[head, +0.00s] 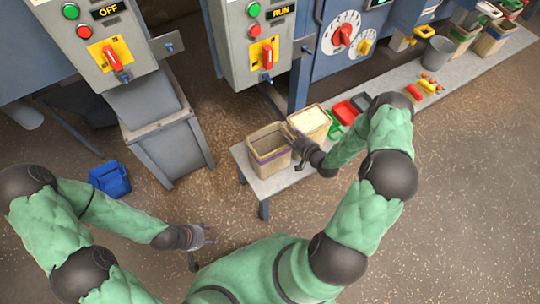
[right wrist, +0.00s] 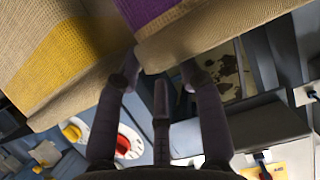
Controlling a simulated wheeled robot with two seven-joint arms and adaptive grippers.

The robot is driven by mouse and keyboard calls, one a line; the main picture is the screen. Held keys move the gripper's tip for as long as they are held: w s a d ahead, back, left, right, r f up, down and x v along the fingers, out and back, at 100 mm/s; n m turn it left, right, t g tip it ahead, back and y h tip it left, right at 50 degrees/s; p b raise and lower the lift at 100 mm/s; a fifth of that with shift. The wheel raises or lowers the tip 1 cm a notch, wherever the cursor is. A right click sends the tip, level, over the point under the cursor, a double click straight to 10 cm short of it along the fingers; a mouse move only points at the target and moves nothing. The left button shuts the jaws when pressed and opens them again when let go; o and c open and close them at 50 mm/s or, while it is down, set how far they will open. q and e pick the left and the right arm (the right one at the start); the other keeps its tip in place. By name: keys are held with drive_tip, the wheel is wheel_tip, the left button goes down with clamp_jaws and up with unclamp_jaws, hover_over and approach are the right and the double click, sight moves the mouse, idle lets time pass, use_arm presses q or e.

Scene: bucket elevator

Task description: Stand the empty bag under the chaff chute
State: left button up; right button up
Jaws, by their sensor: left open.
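An open-topped tan bag with a purple band (head: 269,152), looking empty, stands upright at the left end of the grey bench. A second tan bag (head: 310,122), filled with pale material, stands right behind it. My right gripper (head: 301,147) is at the right side of the empty bag, close to both. In the right wrist view its fingers (right wrist: 160,80) are spread under the purple-banded bag (right wrist: 165,15); a yellow-banded bag (right wrist: 65,60) is at left. Whether they grip fabric is unclear. My left gripper (head: 203,236) is open and empty above the floor. I cannot tell which part is the chaff chute.
The bench (head: 284,178) runs to the upper right, with red and green trays (head: 345,113) and a grey bucket (head: 437,53). Control panels marked OFF (head: 107,40) and RUN (head: 262,40) stand behind. A grey housing (head: 170,140) and blue container (head: 110,179) stand left; the front floor is open.

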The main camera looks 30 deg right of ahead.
sight(287, 133)
drive_tip(key=b+x, duration=0.1)
drive_tip(key=x, duration=0.1)
drive_tip(key=b+x, duration=0.1)
drive_tip(key=x, duration=0.2)
drive_tip(key=shift+s+d+f, duration=0.1)
drive_tip(key=shift+s+f, duration=0.05)
drive_tip(key=shift+f, duration=0.3)
clamp_jaws()
